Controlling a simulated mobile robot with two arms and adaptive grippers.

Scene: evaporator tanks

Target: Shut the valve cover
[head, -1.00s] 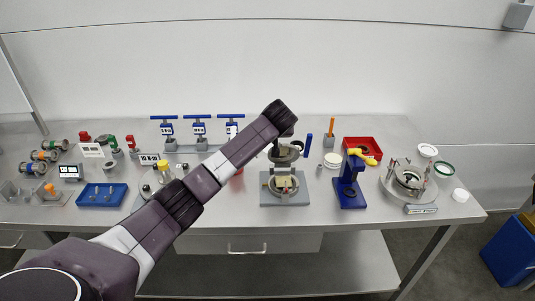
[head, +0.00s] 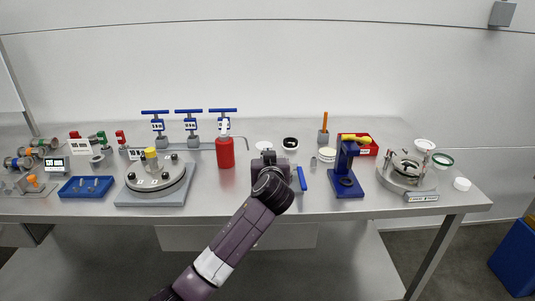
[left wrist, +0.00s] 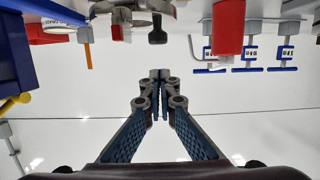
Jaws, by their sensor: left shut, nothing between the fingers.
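My left arm reaches up the middle of the head view. Its dark wrist covers the grey fixture at mid-bench, so I cannot see the valve cover or its angle. A blue handle (head: 302,179) shows just right of the wrist. My left gripper (left wrist: 157,82) is shut and empty in the left wrist view, its fingertips together. In the head view its fingers are hidden behind the wrist. A dark knob-like part (left wrist: 157,32) lies beyond the fingertips in the wrist view, apart from them. My right gripper is in neither view.
A red bottle (head: 225,152) stands left of my wrist, and a blue press (head: 346,180) stands to the right. A round lidded vessel (head: 155,177) is at left. Blue-handled valves (head: 191,127) stand behind. The front bench strip beside my arm is clear.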

